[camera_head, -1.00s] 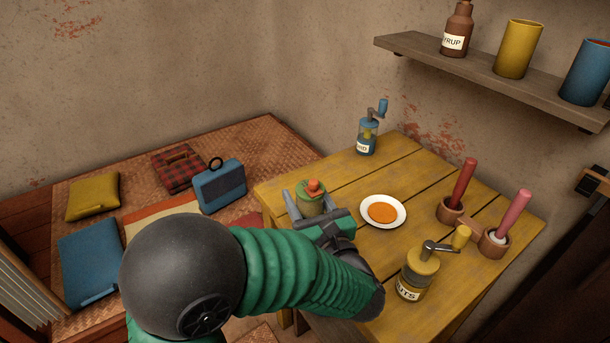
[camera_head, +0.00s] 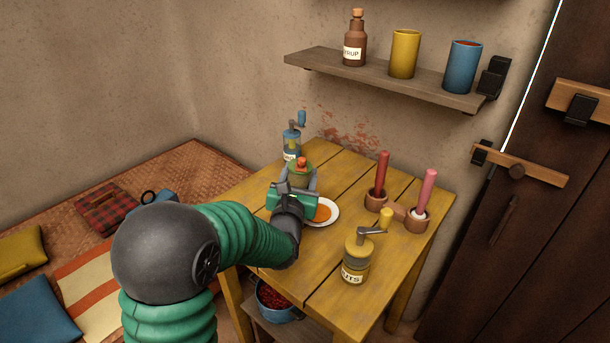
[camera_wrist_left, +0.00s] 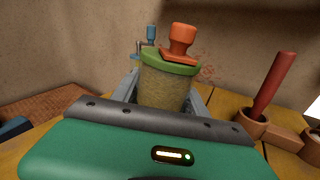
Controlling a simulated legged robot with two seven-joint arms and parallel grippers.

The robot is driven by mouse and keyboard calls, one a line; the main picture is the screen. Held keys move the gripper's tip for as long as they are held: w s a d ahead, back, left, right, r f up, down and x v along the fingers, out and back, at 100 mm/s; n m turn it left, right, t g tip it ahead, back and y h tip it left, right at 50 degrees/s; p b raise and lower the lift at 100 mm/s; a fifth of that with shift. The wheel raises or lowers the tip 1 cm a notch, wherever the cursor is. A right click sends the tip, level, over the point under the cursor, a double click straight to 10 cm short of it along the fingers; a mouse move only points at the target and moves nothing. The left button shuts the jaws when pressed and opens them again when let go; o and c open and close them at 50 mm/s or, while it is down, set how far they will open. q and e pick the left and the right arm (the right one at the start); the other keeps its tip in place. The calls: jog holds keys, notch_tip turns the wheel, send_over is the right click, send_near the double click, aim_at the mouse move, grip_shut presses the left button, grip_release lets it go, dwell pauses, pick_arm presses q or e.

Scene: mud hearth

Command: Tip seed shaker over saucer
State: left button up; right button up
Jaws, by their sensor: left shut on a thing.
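The seed shaker (camera_head: 300,173), a jar with a green lid and an orange knob, is held between the fingers of my left gripper (camera_head: 300,183). In the left wrist view the shaker (camera_wrist_left: 166,84) stands nearly upright between the fingers, its lid and knob on top. A white saucer (camera_head: 334,218) with an orange disc-like filling lies on the yellow table, partly hidden by my left gripper and wrist. The shaker appears just behind and left of the saucer in the head view. Its base is hidden, so its height above the table is unclear. My right gripper is out of view.
A blue grinder (camera_head: 291,150) stands behind the shaker. Two small mortars with red (camera_head: 376,201) and pink (camera_head: 417,222) pestles stand at the right. A yellow nuts grinder (camera_head: 357,258) stands at the front right. A wooden shelf (camera_head: 380,83) juts from the wall above.

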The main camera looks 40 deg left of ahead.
pick_arm(q)
jog(key=m, duration=0.1)
jog(key=f+m, duration=0.1)
jog(key=m, duration=0.2)
jog(key=shift+s+a+f+m, duration=0.15)
jog(key=shift+a+f+m, duration=0.15)
jog(key=shift+f, duration=0.1)
jog(key=m, duration=0.1)
jog(key=m+p, duration=0.1)
jog(key=shift+f+m, duration=0.2)
jog(key=shift+m, duration=0.1)
jog(key=m+p, duration=0.1)
jog(key=m, duration=0.1)
jog(key=m+p, duration=0.1)
jog(key=m, duration=0.1)
jog(key=d+m+p, duration=0.1)
jog(key=m, duration=0.1)
jog(key=shift+w+f+m, duration=0.25)
jog(key=shift+m, duration=0.95)
jog(key=m, duration=0.2)
jog(key=r+m, duration=0.1)
jog(key=shift+m, duration=0.4)
jog(key=shift+f, duration=0.15)
